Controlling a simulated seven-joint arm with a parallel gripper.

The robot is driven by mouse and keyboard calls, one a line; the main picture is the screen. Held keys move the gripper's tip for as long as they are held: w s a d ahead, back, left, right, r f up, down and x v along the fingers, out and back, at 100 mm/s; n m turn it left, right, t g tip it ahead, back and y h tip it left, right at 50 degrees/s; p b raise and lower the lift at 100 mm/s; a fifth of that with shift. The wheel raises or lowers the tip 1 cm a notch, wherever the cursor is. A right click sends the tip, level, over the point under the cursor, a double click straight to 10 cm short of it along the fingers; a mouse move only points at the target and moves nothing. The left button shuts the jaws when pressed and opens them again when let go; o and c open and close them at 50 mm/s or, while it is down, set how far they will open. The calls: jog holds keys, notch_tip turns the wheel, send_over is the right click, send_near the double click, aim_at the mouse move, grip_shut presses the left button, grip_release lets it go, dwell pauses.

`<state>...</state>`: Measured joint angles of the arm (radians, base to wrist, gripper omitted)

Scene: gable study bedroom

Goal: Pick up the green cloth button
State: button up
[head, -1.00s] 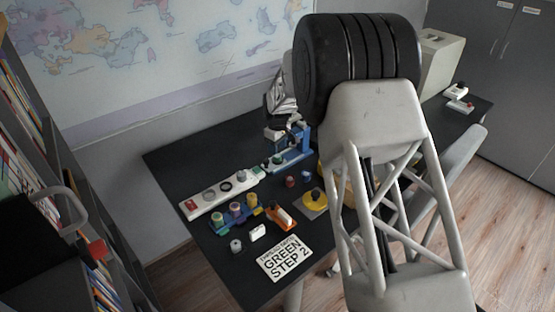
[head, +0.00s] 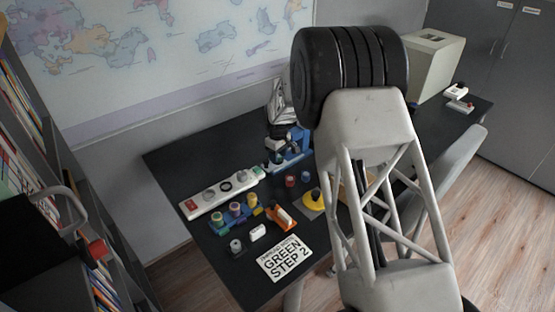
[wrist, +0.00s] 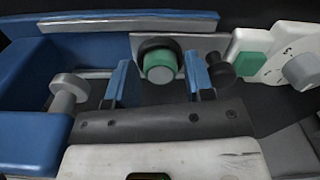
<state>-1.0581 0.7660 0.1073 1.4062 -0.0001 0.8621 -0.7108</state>
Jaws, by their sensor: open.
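The green cloth button (wrist: 160,66) shows in the wrist view as a green round face with a dark ring behind it, in front of a pale metal strip. My gripper (wrist: 158,72) is open, with one blue finger on each side of the button and visible gaps to it. I cannot tell whether the fingertips reach far enough past it. In the head view my gripper is small beside the blue stand (head: 300,146), and the button is hidden there.
A black knob (wrist: 220,70) stands close to the right finger, and a grey knob (wrist: 68,88) is at the left. A white power strip (head: 222,192) lies beside the stand. Small coloured parts and a lettered card (head: 284,260) lie on the dark desk (head: 180,160).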

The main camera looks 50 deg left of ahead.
jog(key=c, duration=0.7)
jog(key=shift+c, duration=0.2)
jog(key=shift+r, duration=0.15)
jog(key=shift+r, duration=1.55)
jog(key=s+d, duration=0.4)
jog(key=d, duration=0.3)
jog(key=s+d+r, duration=0.1)
jog(key=s+d, duration=0.3)
jog(key=d, duration=0.2)
jog(key=shift+d+r, duration=0.3)
jog(key=shift+d, duration=0.1)
